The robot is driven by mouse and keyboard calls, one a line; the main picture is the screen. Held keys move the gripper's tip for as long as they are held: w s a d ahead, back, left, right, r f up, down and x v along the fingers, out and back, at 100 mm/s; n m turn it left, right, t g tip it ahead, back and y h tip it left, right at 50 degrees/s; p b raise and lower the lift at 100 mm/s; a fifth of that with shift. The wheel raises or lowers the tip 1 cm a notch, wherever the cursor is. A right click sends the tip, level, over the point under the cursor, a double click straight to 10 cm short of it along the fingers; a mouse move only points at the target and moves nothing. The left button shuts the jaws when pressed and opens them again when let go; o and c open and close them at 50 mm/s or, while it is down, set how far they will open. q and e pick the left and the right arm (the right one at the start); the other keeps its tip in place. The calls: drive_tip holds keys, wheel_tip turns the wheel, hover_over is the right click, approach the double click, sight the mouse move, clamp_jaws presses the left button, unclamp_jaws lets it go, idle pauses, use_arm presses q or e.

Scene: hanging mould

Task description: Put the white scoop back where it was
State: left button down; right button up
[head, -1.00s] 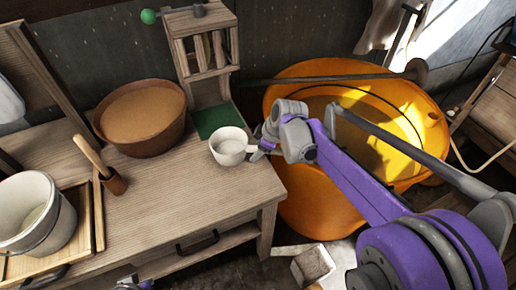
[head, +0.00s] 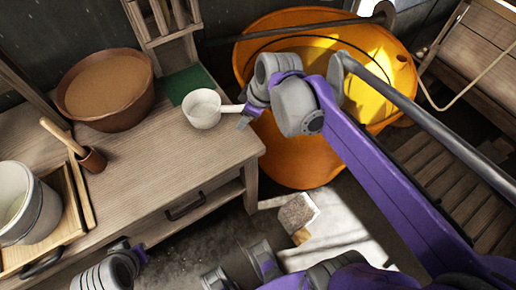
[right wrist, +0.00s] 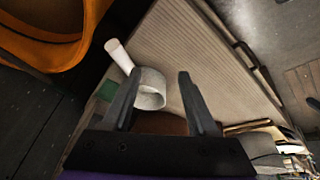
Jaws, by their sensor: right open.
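The white scoop (head: 202,110) stands upright on the wooden table, against the near edge of a green mat (head: 188,84), with its handle pointing right. My right gripper (head: 242,120) is at the end of that handle, over the table's right edge. In the right wrist view the right gripper (right wrist: 161,98) is open. The scoop (right wrist: 151,90) shows beyond its fingers there, partly behind the left finger, and its handle extends up and left outside the jaws. My left gripper (head: 131,251) is low at the table's front; its jaws are too unclear to read.
A brown bowl of tan contents (head: 108,92) stands left of the scoop. A wooden rack (head: 160,22) stands behind. A white bucket (head: 28,205) on a tray and a wooden pestle in a cup (head: 92,160) are further left. A large orange tub (head: 290,160) stands right of the table.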

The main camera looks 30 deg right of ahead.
drive_tip(key=s+a+f+m, duration=0.1)
drive_tip(key=s+f+m, duration=0.2)
drive_tip(key=s+f, duration=0.2)
drive_tip(key=s+a+f+m+h, duration=0.1)
drive_tip(key=s+f+m, duration=0.3)
drive_tip(key=s, duration=0.5)
drive_tip(key=shift+s+a+f+t, duration=0.3)
drive_tip(key=shift+a+f, duration=0.2)
drive_tip(key=shift+a, duration=0.1)
wheel_tip(320, 180, up, 7)
drive_tip(key=w+p, duration=0.1)
drive_tip(key=p, duration=0.5)
drive_tip(key=shift+f, duration=0.15)
drive_tip(key=shift+w, duration=0.15)
